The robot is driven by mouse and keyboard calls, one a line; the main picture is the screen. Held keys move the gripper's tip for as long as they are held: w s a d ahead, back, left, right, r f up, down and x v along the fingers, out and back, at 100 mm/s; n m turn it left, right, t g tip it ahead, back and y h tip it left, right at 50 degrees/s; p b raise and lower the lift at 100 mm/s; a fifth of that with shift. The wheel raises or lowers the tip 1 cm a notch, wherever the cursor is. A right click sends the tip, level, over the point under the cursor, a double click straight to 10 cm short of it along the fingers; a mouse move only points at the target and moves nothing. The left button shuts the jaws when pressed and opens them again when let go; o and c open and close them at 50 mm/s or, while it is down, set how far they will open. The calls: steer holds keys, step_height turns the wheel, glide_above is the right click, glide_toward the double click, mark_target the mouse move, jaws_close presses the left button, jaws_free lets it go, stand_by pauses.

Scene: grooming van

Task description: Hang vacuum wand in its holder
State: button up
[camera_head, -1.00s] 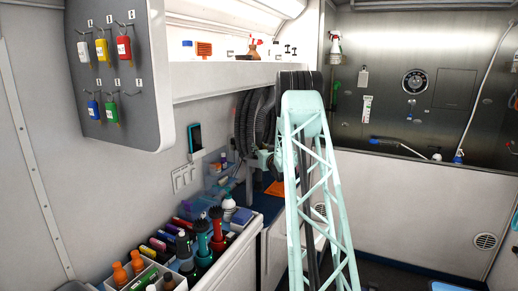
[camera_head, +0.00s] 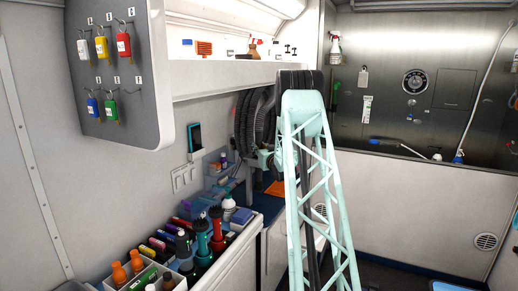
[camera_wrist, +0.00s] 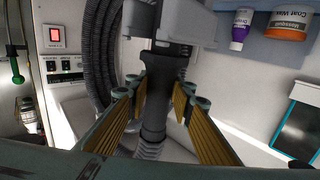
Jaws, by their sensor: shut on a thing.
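The black vacuum wand (camera_wrist: 158,98) stands roughly upright in the middle of the wrist view, with a ribbed hose (camera_wrist: 150,150) at its lower end. My gripper (camera_wrist: 162,91) is shut on the wand, its gold-coloured pads on either side of it. A grey bracket (camera_wrist: 190,22), seemingly the holder, is at the wand's upper part. I cannot tell whether the wand sits in it or only in front of it. In the head view, my pale teal lattice arm hides most of the gripper and the wand.
Black ribbed hose (camera_head: 250,122) hangs in loops by the wall; it also shows in the wrist view (camera_wrist: 100,55). A switch panel (camera_wrist: 66,68) is at left, and bottles (camera_wrist: 288,22) stand on a shelf at upper right. A phone-like device (camera_head: 195,138) is on the wall above the crowded counter.

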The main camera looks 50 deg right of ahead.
steer(key=shift+f+b, duration=0.55)
steer(key=shift+b, duration=0.15)
stand_by(0.6)
steer(key=o, duration=1.6)
steer(key=shift+f, duration=0.1)
steer(key=shift+s+a, duration=0.15)
steer(key=shift+s, duration=0.05)
steer(key=b+v, duration=0.5)
steer(key=v, duration=0.4)
steer(key=shift+s+a, duration=0.1)
steer(key=shift+s, duration=0.1)
stand_by(1.8)
stand_by(0.5)
steer(key=shift+a, duration=0.1)
